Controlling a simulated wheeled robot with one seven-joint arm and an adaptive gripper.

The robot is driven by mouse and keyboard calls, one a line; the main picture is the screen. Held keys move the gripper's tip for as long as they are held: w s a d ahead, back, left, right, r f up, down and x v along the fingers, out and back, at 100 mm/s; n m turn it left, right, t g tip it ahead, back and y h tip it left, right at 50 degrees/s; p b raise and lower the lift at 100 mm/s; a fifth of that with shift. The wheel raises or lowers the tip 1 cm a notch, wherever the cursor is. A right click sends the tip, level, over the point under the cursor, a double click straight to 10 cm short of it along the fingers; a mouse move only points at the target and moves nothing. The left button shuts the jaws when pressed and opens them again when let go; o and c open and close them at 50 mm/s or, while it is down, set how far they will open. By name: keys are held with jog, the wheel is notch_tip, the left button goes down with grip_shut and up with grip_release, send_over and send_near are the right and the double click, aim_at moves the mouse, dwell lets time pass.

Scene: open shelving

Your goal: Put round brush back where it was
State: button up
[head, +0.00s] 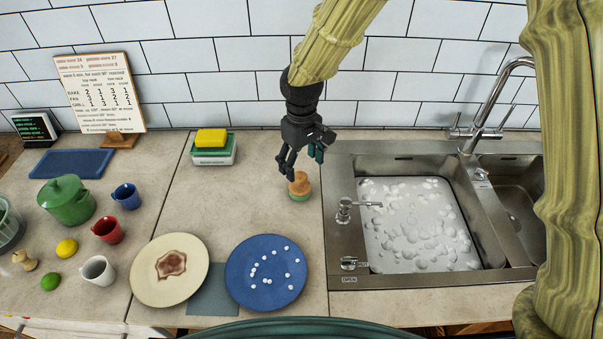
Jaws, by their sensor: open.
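The round brush (299,187) stands upright on the counter, just left of the sink. It has a wooden knob top and a green band low down. My gripper (300,168) is open right above the brush, its fingers pointing down near the knob. Whether the fingers touch the knob or stay just apart from it I cannot tell.
The sink (341,250) with foamy water and a tap (495,100) is on the right. A yellow sponge (211,138) lies on a box behind. A beige plate (142,283) and blue plate (241,290) lie in front. Counter left of the brush is clear.

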jog(key=shift+r, duration=0.9)
jog(key=shift+f, duration=0.1)
dwell(0.8)
